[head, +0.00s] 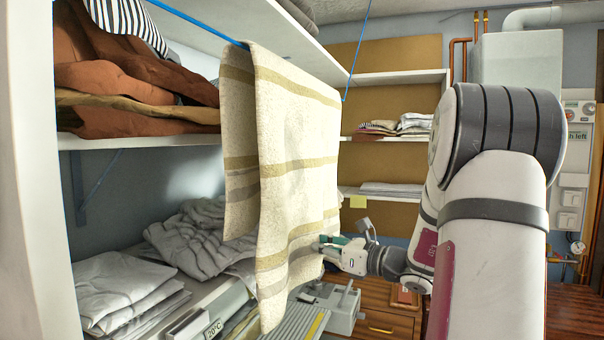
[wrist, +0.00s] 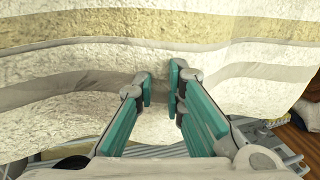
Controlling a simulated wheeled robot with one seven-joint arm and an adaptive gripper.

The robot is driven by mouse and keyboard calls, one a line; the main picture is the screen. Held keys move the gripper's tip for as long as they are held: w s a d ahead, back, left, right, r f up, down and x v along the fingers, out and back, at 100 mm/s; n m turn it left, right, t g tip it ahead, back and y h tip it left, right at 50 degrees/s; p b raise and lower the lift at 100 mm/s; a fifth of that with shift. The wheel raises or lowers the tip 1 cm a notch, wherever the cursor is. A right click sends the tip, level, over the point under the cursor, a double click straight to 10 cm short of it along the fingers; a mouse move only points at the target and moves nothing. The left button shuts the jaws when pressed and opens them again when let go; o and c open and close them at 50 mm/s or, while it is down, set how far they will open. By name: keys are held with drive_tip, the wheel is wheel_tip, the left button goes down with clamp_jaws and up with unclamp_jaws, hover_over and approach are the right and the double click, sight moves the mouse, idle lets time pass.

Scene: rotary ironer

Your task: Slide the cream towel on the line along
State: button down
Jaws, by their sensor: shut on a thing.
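The cream towel (head: 295,150) with tan and grey stripes hangs folded over a blue line (head: 195,22), its long front side nearer my arm and a shorter side behind. My gripper (head: 330,248) is at the right edge of the towel's lower part, by the grey stripe. In the wrist view the towel (wrist: 90,60) fills the upper part. My gripper's teal fingers (wrist: 160,85) are shut on a pinch of its cloth, with a narrow gap between the pads. The exact pinched fold is partly hidden between the fingers.
Shelves at left hold brown cloths (head: 130,85) and folded white linen (head: 120,290). A grey slatted board (head: 300,322) and a light grey device (head: 338,300) lie below the towel. Back shelves hold folded cloths (head: 412,123). A wooden drawer unit (head: 385,325) stands behind.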

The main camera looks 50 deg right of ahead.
sight(272, 271)
drive_tip(key=shift+s+a+p, duration=0.15)
drive_tip(key=shift+s+a, duration=0.15)
drive_tip(key=shift+a, duration=0.4)
drive_tip(key=shift+s+a+p, duration=0.15)
drive_tip(key=shift+s+a, duration=0.1)
drive_tip(key=shift+a, duration=0.45)
drive_tip(key=shift+s+a+p, duration=0.15)
drive_tip(key=shift+s+a, duration=0.15)
drive_tip(key=shift+a, duration=0.4)
drive_tip(key=shift+a, duration=0.1)
drive_tip(key=shift+s+a+p, duration=0.15)
drive_tip(key=shift+s+a, duration=0.25)
drive_tip(key=shift+a, duration=0.5)
drive_tip(key=shift+s+a+p, duration=0.1)
drive_tip(key=shift+s+a, duration=0.25)
drive_tip(key=shift+a, duration=0.55)
drive_tip(key=shift+s+a+p, duration=0.15)
drive_tip(key=shift+s+a, duration=0.25)
drive_tip(key=shift+a, duration=0.5)
drive_tip(key=shift+s+a, duration=0.25)
drive_tip(key=shift+a, duration=0.35)
drive_tip(key=shift+s+a, duration=0.25)
drive_tip(key=shift+a, duration=0.35)
drive_tip(key=shift+s+a, duration=0.25)
drive_tip(key=shift+a, duration=0.35)
drive_tip(key=shift+p, duration=0.45)
drive_tip(key=shift+r+p, duration=0.25)
drive_tip(key=shift+p, duration=0.65)
